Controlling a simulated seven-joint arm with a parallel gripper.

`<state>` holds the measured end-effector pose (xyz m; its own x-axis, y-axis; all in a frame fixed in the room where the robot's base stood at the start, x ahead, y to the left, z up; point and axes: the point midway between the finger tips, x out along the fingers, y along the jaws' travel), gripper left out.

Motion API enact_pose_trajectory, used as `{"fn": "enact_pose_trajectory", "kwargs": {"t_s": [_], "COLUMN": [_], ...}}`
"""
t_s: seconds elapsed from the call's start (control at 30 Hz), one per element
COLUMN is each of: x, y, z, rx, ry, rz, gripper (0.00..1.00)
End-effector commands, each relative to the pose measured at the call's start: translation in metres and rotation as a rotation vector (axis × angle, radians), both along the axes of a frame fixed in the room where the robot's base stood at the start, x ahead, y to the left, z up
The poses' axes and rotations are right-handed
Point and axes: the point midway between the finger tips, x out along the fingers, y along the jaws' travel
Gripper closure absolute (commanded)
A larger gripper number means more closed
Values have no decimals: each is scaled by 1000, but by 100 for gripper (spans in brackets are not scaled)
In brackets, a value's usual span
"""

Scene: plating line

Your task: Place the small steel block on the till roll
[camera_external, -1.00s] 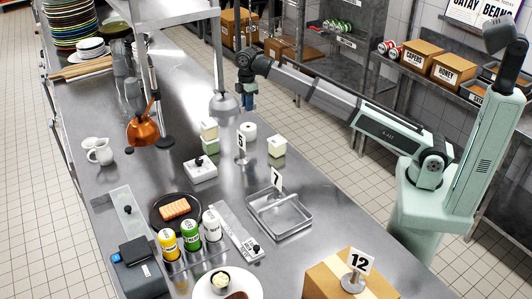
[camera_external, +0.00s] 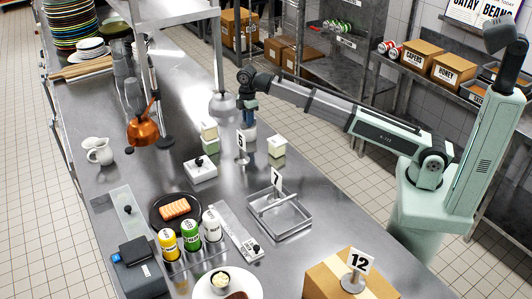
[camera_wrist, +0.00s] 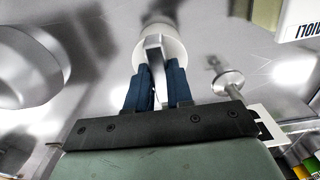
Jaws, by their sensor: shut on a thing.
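My gripper (camera_external: 249,121) is over the white till roll (camera_external: 249,132) near the far right edge of the steel counter. In the wrist view its blue fingers (camera_wrist: 156,92) are shut on the small steel block (camera_wrist: 153,52), a narrow grey bar standing out past the fingertips. The white round till roll (camera_wrist: 173,44) shows right behind the block. Whether the block touches the roll or hangs just above it, I cannot tell. In the external view the block is too small or hidden to make out.
A number 5 card stand (camera_external: 241,144) is close by the roll. Lidded containers stand on both sides, one at the right (camera_external: 277,147) and one at the left (camera_external: 209,131). A hanging lamp (camera_external: 223,103) is just left of the arm. A steel tray (camera_external: 291,229) lies nearer.

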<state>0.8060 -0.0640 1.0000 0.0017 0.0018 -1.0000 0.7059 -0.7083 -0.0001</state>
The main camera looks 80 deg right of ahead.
Motion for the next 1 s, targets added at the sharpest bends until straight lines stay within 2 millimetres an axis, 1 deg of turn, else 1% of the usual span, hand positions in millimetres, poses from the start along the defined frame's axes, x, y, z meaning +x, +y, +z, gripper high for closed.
{"fn": "enact_pose_trajectory", "kwargs": {"t_s": [0.07, 0.1, 0.33, 0.57, 0.67, 0.77, 0.87, 1.0], "x": [0, 0, 0, 0, 0, 1, 1, 2], "y": [0, 0, 0, 0, 0, 0, 0, 0], "z": [-2, -2, -2, -1, 2, 12, 28, 55], "rx": [0, 0, 0, 0, 0, 0, -1, -1], "ry": [0, 0, 0, 0, 0, -1, -2, -2], "rz": [0, 0, 0, 0, 0, 0, 0, 1], "gripper": [100, 75, 54, 54, 54, 54, 54, 54]}}
